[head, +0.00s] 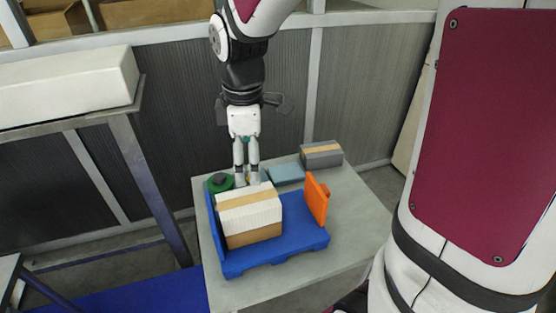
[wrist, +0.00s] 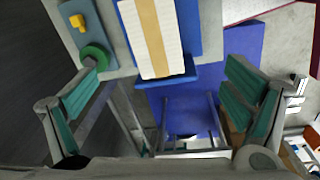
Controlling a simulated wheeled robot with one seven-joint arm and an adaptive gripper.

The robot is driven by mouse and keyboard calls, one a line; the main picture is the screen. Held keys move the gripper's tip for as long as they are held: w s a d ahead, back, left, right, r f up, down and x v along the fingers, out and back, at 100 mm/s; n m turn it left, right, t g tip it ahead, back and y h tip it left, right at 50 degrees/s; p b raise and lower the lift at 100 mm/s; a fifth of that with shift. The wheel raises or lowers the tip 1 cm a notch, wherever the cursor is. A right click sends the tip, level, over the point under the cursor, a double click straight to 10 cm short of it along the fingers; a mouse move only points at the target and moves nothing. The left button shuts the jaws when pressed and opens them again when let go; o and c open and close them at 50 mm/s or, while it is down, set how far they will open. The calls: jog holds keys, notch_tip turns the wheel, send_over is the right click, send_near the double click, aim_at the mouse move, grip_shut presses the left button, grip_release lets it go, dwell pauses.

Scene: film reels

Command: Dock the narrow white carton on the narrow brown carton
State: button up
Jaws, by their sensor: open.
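The narrow white carton (head: 263,213), ribbed with a tan stripe along its top, rests on the narrow brown carton (head: 255,236) in the blue tray (head: 285,257). Their edges look roughly lined up in the head view. The white carton's striped top also shows in the wrist view (wrist: 167,38), where the brown carton below is hidden. My gripper (head: 247,183) points down just behind the cartons in the head view.
An orange upright piece (head: 316,200) stands at the tray's right. A green round thing (head: 220,183) sits behind left, a pale blue flat piece (head: 287,173) behind, and a grey carton with a tan stripe (head: 321,158) at back right. The grey table (head: 358,215) is clear at right.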

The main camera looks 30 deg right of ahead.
jog(key=s+r+m+t, duration=0.2)
jog(key=s+r+m, duration=0.3)
jog(key=s, duration=0.3)
jog(key=s+r+m+t, duration=0.2)
jog(key=s+r+m, duration=0.3)
jog(key=s+m, duration=0.3)
